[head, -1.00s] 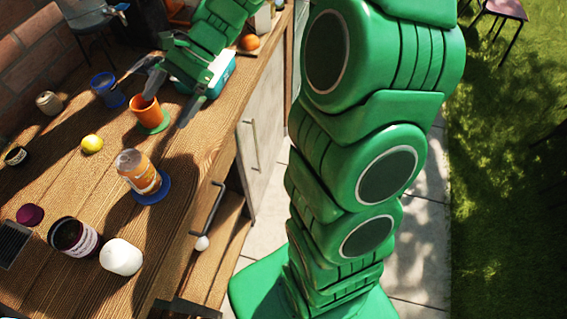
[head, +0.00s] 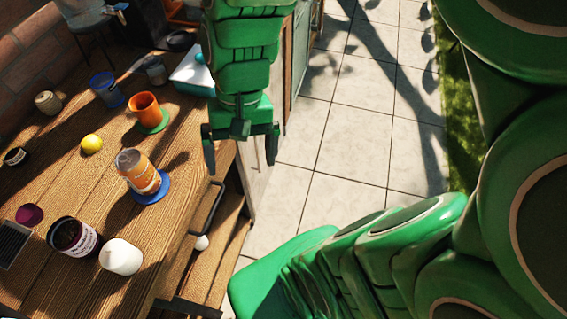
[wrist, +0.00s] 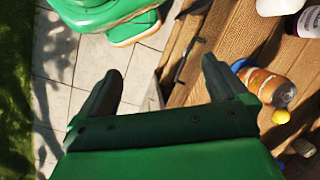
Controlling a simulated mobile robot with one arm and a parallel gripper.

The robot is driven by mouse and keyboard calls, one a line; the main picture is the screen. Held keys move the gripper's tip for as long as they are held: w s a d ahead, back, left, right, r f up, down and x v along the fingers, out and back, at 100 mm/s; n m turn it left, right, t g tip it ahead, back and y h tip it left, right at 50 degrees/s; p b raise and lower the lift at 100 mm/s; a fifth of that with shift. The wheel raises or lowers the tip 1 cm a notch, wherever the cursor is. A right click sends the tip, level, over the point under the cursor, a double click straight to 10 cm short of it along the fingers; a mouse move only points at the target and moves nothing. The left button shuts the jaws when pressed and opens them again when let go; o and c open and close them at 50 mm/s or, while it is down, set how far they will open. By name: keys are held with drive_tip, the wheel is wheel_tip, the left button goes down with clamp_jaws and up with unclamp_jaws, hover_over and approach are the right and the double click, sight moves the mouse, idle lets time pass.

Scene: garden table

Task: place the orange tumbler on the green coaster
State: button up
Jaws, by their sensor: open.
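The orange tumbler (head: 146,109) stands upright on the green coaster (head: 155,127) in the head view. The coaster's rim shows in front and to the right of the tumbler's base; its far side is hidden, so exact centring is hard to judge. My gripper (head: 240,160) is open and empty, fingers pointing down, to the right of the tumbler and apart from it, at the table's right edge. In the wrist view my gripper (wrist: 162,66) also shows open with nothing between its fingers. I cannot make out the tumbler or green coaster there.
A yellow ball (head: 92,144), a blue cup (head: 105,90), a dark jar (head: 75,238), a white rounded object (head: 121,256) and a teal-white box (head: 195,73) are also on the table. Paving (head: 320,190) lies right.

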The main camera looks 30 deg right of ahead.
drive_tip(key=s+d+n+h, duration=0.2)
drive_tip(key=s+d, duration=0.3)
drive_tip(key=shift+s+d+t, duration=0.15)
drive_tip(key=shift+s+t, duration=0.25)
